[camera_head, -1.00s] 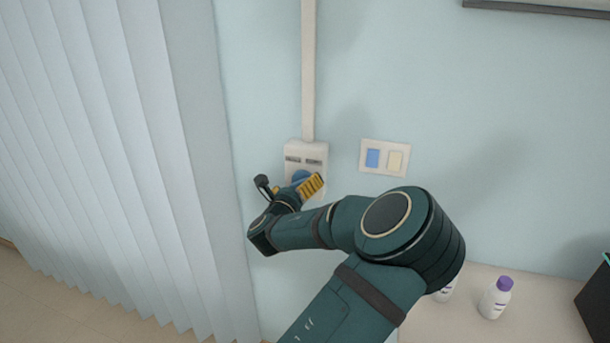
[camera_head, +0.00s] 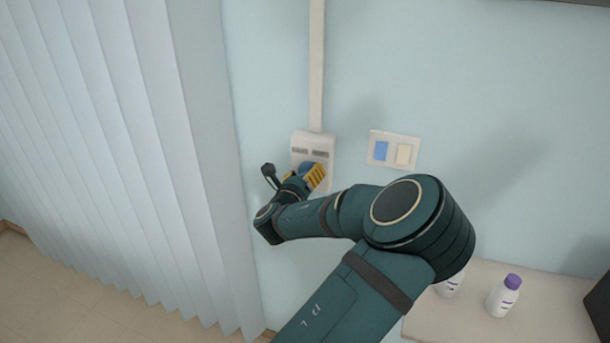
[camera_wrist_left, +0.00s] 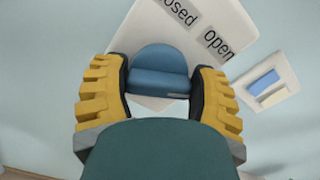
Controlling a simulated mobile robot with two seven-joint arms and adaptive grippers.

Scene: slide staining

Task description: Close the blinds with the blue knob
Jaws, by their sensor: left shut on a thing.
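The blinds (camera_head: 120,150) hang as pale vertical slats at the left of the head view. The blue knob (camera_wrist_left: 158,70) sits on a white wall box (camera_head: 313,146) whose labels read "open" and, partly cut off, "osed" in the left wrist view. My left gripper (camera_wrist_left: 160,88) has its yellow fingers on both sides of the knob and is shut on it. In the head view the left gripper (camera_head: 306,178) covers most of the knob. My right gripper is not in view.
A switch plate (camera_head: 393,149) with a blue and a cream rocker is on the wall right of the box. White bottles with purple caps (camera_head: 504,296) stand on a counter (camera_head: 545,325) at lower right. A conduit (camera_head: 316,65) runs up from the box.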

